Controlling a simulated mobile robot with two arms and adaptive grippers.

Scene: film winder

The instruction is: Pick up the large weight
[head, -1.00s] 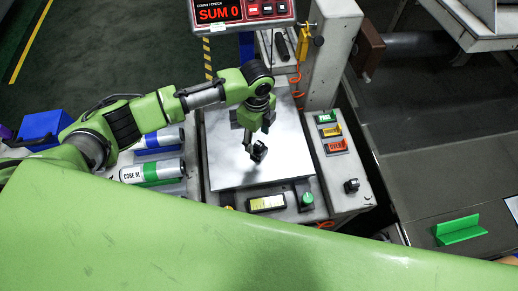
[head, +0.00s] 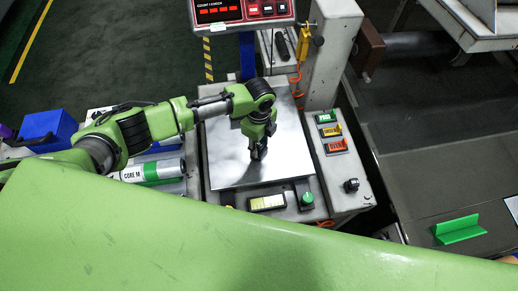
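My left gripper (head: 258,154) is over the middle of the shiny metal plate (head: 225,165) of the weighing station and points down. Its dark fingertips are close to the plate and look close together; I cannot tell if they hold anything. I cannot make out a large weight in this view; if one is at the fingertips, the gripper hides it. My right gripper is not in view.
A silver roll with a green band marked CORE M (head: 152,173) lies left of the plate. A blue bin (head: 48,130) stands farther left. A display (head: 242,11) rises behind, and lit buttons (head: 331,131) sit at right. A green bracket (head: 459,230) lies far right.

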